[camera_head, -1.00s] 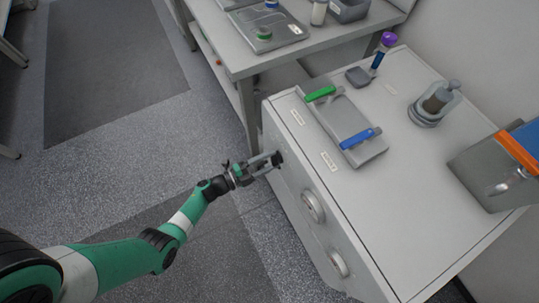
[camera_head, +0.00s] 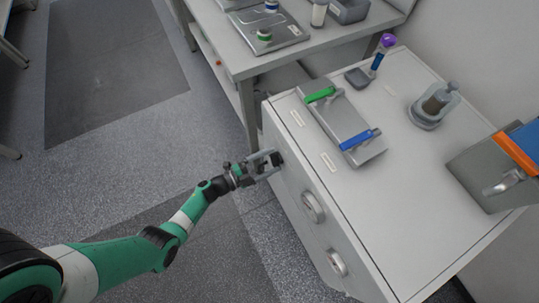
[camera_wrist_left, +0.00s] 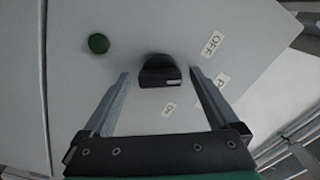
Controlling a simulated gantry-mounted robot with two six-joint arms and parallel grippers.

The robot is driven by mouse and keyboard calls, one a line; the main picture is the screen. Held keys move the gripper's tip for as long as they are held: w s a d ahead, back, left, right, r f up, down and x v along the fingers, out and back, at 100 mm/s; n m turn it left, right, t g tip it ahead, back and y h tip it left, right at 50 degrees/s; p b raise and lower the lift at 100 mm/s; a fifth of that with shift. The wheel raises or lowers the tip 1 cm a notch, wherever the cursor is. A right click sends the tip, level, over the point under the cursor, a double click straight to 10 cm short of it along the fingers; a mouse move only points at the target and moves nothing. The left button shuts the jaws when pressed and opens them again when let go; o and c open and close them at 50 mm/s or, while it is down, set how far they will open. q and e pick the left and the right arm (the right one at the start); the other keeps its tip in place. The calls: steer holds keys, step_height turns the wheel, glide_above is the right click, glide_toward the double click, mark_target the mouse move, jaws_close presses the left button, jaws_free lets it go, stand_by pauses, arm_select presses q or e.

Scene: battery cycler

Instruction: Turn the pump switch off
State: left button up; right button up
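The pump switch is a black knob (camera_wrist_left: 160,71) with a small white mark on its lower right edge. It sits on the grey cabinet's side panel, between the fingertips of my left gripper in the left wrist view (camera_wrist_left: 160,75). The fingers are open, with visible gaps on both sides of the knob. An OFF label (camera_wrist_left: 214,44) lies to the upper right, and a small label (camera_wrist_left: 169,108) below reads like ON. In the head view my left gripper (camera_head: 272,163) is at the cabinet's left face and largely covers the knob. My right gripper is out of view.
A green round button (camera_wrist_left: 98,43) is on the panel left of the knob. The cabinet top (camera_head: 400,190) bears a plate with green and blue handles (camera_head: 345,125). A bench (camera_head: 240,65) stands behind.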

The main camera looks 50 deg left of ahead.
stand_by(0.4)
arm_select(q)
steer(key=p+v, duration=0.3)
steer(key=v, duration=0.8)
steer(key=shift+s, duration=0.3)
